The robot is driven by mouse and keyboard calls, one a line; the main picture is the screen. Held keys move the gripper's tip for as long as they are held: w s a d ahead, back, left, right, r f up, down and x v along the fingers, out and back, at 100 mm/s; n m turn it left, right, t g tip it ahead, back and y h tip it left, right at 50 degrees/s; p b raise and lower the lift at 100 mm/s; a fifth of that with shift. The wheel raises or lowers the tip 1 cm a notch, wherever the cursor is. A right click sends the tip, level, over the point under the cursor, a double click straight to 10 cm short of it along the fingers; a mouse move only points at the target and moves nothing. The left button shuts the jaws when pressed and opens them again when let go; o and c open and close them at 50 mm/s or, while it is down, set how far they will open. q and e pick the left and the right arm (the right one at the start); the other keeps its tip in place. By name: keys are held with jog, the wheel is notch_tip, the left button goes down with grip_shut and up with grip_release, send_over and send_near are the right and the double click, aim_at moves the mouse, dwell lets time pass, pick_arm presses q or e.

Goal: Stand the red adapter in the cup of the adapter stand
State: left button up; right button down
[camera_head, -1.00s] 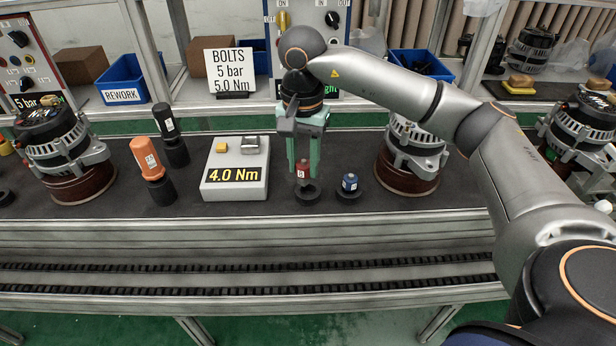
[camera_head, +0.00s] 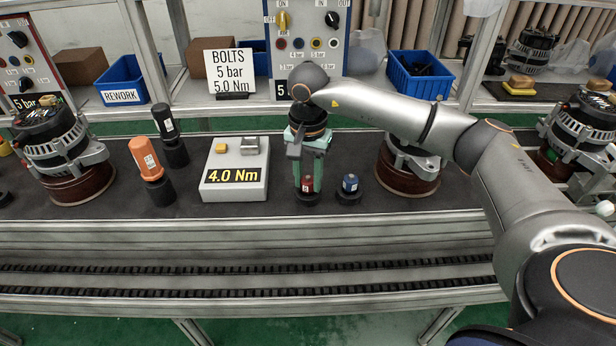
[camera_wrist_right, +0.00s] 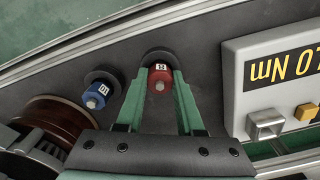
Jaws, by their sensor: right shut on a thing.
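The red adapter (camera_head: 307,184) is upright between the green fingers of my right gripper (camera_head: 308,180), which is shut on it. It is directly over a round black cup (camera_head: 307,198) on the dark bench top, with its lower end at the cup's mouth. I cannot tell how deep it sits. In the right wrist view the red adapter (camera_wrist_right: 160,74) is between the fingertips, with the black cup (camera_wrist_right: 156,57) around its far end. The blue adapter (camera_head: 350,183) stands in a similar black cup just to the right. My left gripper is not in view.
A torque tester (camera_head: 236,180) reading 4.0 Nm is left of the gripper. An orange tool (camera_head: 146,158) and a black tool (camera_head: 167,125) stand further left. An alternator (camera_head: 410,165) is close on the right, beyond the blue adapter.

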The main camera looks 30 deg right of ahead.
jog(key=c, duration=0.5)
grip_release()
jog(key=shift+c, duration=0.2)
